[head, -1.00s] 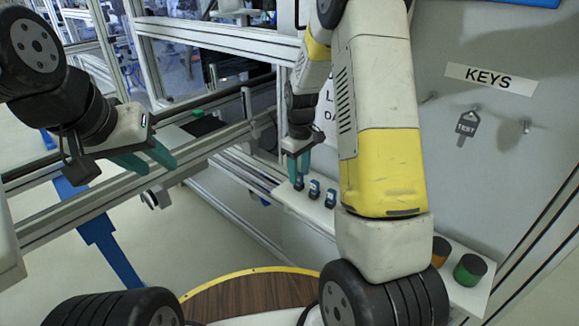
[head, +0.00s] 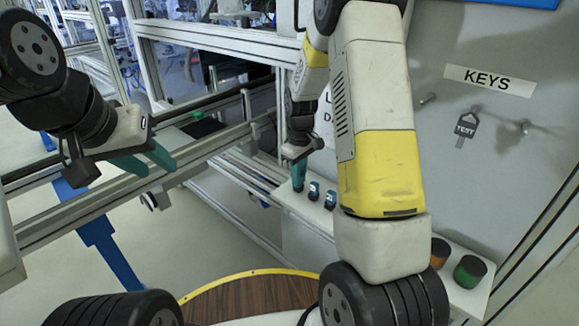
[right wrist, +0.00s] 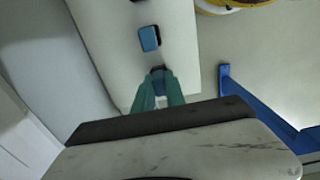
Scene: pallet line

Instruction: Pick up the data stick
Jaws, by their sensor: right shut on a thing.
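My right gripper (head: 296,174) is shut on a small dark blue data stick (right wrist: 157,73) at the shelf. In the right wrist view its teal fingers (right wrist: 158,86) close around the stick, which is partly hidden between them. I cannot tell whether the stick is clear of the shelf. A second data stick (head: 314,191) stands beside it and shows blue in the right wrist view (right wrist: 149,38). A third data stick (head: 330,200) is further right. My left gripper (head: 160,168) is open and empty, away at the left.
The sticks are on a narrow white shelf (head: 291,201) against a pale panel. An orange cylinder (head: 440,252) and a green one (head: 469,271) are at its right end. A KEYS label (head: 490,80) and a TEST key (head: 466,125) are on the panel. Metal rails (head: 215,142) run at left.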

